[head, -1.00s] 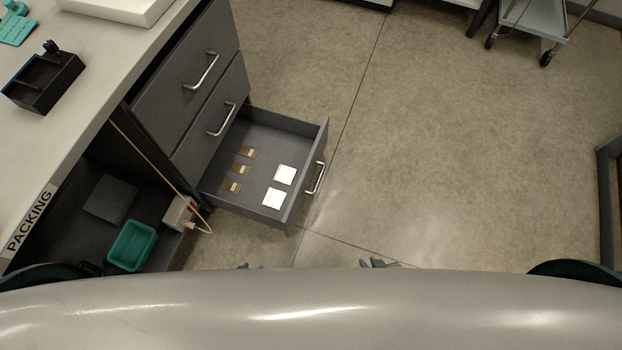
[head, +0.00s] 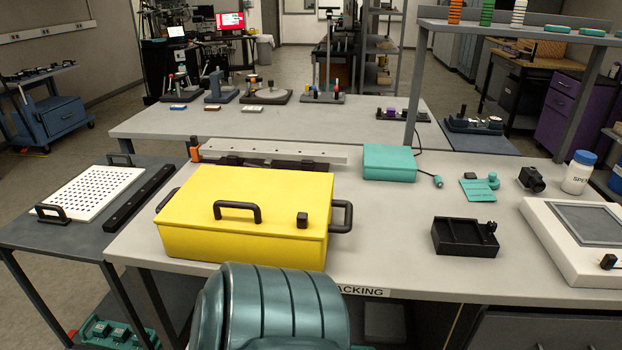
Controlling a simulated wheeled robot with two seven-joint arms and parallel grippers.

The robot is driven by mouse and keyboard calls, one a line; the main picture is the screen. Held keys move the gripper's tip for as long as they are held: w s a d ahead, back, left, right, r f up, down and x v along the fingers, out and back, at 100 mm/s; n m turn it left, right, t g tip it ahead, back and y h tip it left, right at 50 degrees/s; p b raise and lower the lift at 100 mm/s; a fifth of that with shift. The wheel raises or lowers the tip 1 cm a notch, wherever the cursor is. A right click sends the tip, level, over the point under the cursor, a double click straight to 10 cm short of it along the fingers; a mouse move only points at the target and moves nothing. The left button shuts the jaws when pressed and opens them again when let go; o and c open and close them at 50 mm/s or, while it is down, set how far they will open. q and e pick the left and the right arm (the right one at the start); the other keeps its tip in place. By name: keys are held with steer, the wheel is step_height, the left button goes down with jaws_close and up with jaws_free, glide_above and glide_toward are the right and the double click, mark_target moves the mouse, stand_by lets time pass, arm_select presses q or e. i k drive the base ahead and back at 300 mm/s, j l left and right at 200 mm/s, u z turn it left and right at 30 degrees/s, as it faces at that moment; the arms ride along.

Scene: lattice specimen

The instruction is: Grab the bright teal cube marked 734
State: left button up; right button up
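I cannot make out a cube marked 734 in the head view. A teal box (head: 388,162) with a cable lies at the back of the packing bench, but it is flat and shows no readable number. Small teal parts (head: 478,188) sit to its right, also with no readable 734. A closed yellow case (head: 245,218) with black handles stands on the near left of the bench and its inside is hidden. Neither of my grippers is in view; only a teal part of my own body shows at the bottom.
The packing bench (head: 385,240) has free surface between the yellow case and a black tray (head: 464,237). A white device (head: 580,238) and a white bottle (head: 578,172) stand at right. A perforated white plate (head: 92,192) is on the left side table. A raised shelf (head: 520,34) is behind.

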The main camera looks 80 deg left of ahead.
mark_target(102, 328)
steer(key=u, duration=4.05)
steer(key=z, duration=0.45)
steer(key=i+j+z, duration=0.1)
steer(key=j+z, duration=0.15)
steer(key=z, duration=0.15)
steer(key=j+z, duration=0.3)
steer(key=z, duration=0.15)
steer(key=j+z, duration=0.5)
steer(key=j, duration=0.5)
steer(key=k+j+z, duration=0.15)
steer(key=j, duration=0.45)
steer(key=j+z, duration=0.1)
steer(key=j, duration=0.55)
steer(key=k+j+z, duration=0.15)
steer(key=j, duration=0.45)
